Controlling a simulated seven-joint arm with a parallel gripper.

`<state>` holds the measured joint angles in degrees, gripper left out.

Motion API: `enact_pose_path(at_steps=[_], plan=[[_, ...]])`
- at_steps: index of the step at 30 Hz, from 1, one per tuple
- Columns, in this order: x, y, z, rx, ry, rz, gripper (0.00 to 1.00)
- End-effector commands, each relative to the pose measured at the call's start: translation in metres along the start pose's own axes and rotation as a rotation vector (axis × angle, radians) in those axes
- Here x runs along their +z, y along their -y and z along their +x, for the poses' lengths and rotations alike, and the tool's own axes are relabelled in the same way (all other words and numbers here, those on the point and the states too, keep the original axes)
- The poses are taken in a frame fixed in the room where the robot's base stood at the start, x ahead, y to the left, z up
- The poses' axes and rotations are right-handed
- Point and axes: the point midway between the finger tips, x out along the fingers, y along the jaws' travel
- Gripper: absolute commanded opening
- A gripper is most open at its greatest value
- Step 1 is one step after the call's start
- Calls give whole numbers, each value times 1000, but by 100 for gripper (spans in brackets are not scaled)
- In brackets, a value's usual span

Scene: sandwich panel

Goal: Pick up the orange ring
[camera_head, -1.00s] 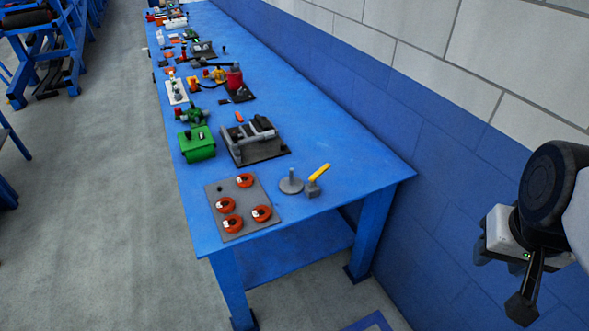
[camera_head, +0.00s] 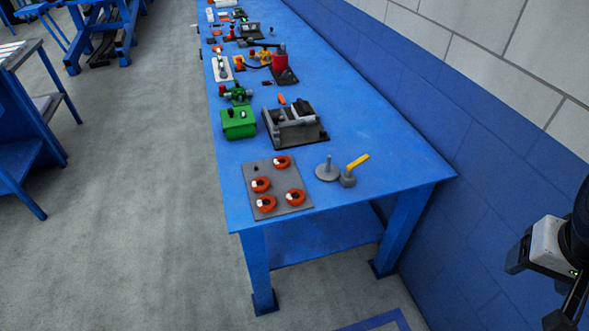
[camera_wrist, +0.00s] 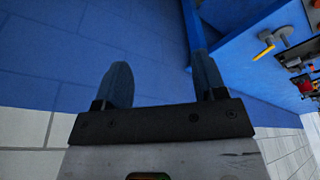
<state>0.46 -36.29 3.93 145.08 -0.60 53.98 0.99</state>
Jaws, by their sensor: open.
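Several orange rings with white marks lie on a grey plate (camera_head: 279,194) at the near end of the blue table. One orange ring (camera_head: 282,162) is at the plate's back right, another orange ring (camera_head: 261,185) is on the left side, a third orange ring (camera_head: 265,204) is at the front left, and one more orange ring (camera_head: 296,197) is at the front right. My gripper (camera_head: 515,256) is far right of the table, apart from the rings. In the wrist view my gripper (camera_wrist: 165,85) has its two fingers spread with nothing between them.
Right of the plate stand a grey disc with a post (camera_head: 327,170) and a grey block with a yellow handle (camera_head: 350,176). Behind are a green box (camera_head: 239,122) and a grey-black device (camera_head: 295,127). A blue wall (camera_head: 400,95) runs along the table's right side.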

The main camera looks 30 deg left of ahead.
Motion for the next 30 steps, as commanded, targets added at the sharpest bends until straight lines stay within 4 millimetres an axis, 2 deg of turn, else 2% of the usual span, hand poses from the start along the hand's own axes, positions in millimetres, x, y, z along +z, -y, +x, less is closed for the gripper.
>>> enact_pose_path(at_steps=[1,4,5,17,23,30], plan=[[0,0,0,0,0,0,72],[0,0,0,0,0,0,88],[0,0,0,0,0,0,89],[-4,3,1,-2,3,-14,89],[-22,17,6,-12,15,-80,89],[-60,54,18,-34,37,-226,89]])
